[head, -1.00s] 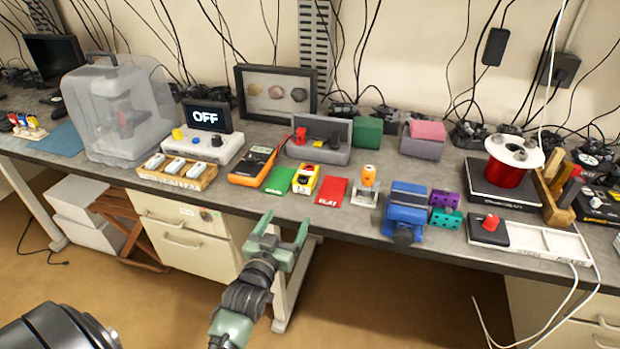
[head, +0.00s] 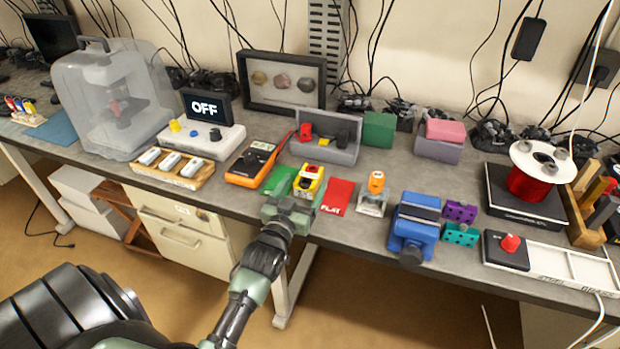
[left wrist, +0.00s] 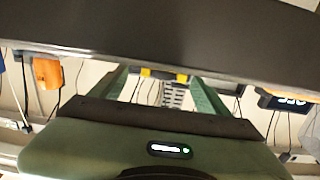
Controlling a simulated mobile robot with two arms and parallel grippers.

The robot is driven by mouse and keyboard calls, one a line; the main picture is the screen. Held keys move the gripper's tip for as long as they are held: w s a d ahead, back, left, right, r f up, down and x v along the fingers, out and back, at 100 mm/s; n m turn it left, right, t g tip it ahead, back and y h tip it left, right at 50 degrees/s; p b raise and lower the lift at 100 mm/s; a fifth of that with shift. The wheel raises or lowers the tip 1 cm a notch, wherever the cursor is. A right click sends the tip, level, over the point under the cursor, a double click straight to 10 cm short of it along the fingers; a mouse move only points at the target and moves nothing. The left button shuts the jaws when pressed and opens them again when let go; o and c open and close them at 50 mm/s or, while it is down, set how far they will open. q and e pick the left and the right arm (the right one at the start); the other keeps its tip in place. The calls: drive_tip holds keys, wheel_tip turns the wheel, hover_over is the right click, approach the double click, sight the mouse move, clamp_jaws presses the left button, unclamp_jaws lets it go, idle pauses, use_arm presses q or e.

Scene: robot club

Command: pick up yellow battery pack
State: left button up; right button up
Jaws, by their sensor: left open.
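The yellow battery pack (head: 308,182), with red and dark parts on top, lies on the bench near its front edge, between a green mat (head: 279,181) and a red mat (head: 337,196) marked "FLAT". My left gripper (head: 292,202) is open and empty at the bench's front edge, just in front of the pack, its fingers pointing toward it. In the left wrist view, which looks upside down, yellow parts of the pack (left wrist: 165,76) show between the two green fingers, partly hidden. I cannot tell whether the fingers reach beside it. My right gripper is not in view.
An orange multimeter (head: 251,163) and a wooden tray (head: 172,170) lie to the left. A small orange-topped device (head: 374,190) and a blue vise (head: 414,226) stand to the right. A grey open box (head: 324,146) is behind the pack. The bench edge is close under my gripper.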

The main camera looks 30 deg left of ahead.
sight(306, 181)
use_arm(q)
drive_tip(key=x, duration=0.2)
drive_tip(key=shift+w+a+f+p, duration=0.2)
drive_tip(key=shift+w+p, duration=0.1)
drive_tip(key=shift+p, duration=0.05)
drive_tip(key=shift+f+x, duration=0.25)
drive_tip(key=shift+x, duration=0.9)
drive_tip(key=shift+w, duration=0.2)
clamp_jaws()
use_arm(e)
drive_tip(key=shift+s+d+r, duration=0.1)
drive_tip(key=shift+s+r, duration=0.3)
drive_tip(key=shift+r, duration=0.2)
